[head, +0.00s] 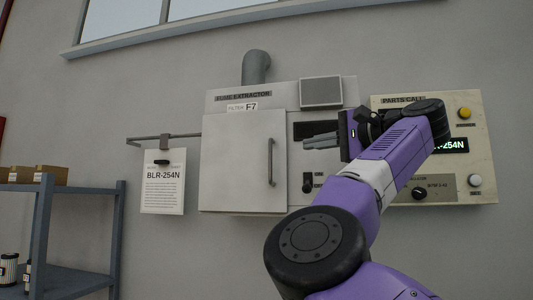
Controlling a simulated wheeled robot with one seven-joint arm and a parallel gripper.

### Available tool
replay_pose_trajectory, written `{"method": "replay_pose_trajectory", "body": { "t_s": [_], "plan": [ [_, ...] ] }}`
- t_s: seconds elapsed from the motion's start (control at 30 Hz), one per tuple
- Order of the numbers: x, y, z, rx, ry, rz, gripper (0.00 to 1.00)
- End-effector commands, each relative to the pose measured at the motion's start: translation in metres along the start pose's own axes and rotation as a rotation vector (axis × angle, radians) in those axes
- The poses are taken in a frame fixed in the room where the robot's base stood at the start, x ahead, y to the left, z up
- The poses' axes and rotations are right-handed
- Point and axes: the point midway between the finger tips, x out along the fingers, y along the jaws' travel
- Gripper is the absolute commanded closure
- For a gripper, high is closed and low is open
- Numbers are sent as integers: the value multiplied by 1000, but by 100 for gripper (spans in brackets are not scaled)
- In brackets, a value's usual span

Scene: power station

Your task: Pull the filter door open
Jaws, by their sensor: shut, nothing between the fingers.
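The filter door (240,160) is a pale grey panel on the left part of the fume extractor box (280,99). It looks shut. Its vertical bar handle (271,162) is near the door's right edge. My gripper (305,141) is to the right of the handle in the picture, fingers pointing left, in front of the box's dark slot. The fingers are shut with nothing between them. They appear apart from the handle; the depth between them is hard to tell. My purple arm hides part of the box's right side and the panel beside it.
A parts call panel (483,160) with buttons and a display is to the right. A paper sheet (162,196) marked BLR-254N hangs from a rail at left. A shelf (70,281) with boxes and a canister stands at far left. Wall below the door is clear.

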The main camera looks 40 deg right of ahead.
Motion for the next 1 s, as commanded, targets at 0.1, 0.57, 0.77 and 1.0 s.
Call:
{"method": "replay_pose_trajectory", "body": {
  "t_s": [0.1,0.57,0.77,1.0],
  "plan": [
    [3,0,0,2,-2,2,100],
    [72,-2,1,3,-4,3,100],
    [94,-1,1,3,-3,2,100],
    [101,0,1,1,-2,1,100]
  ]
}}
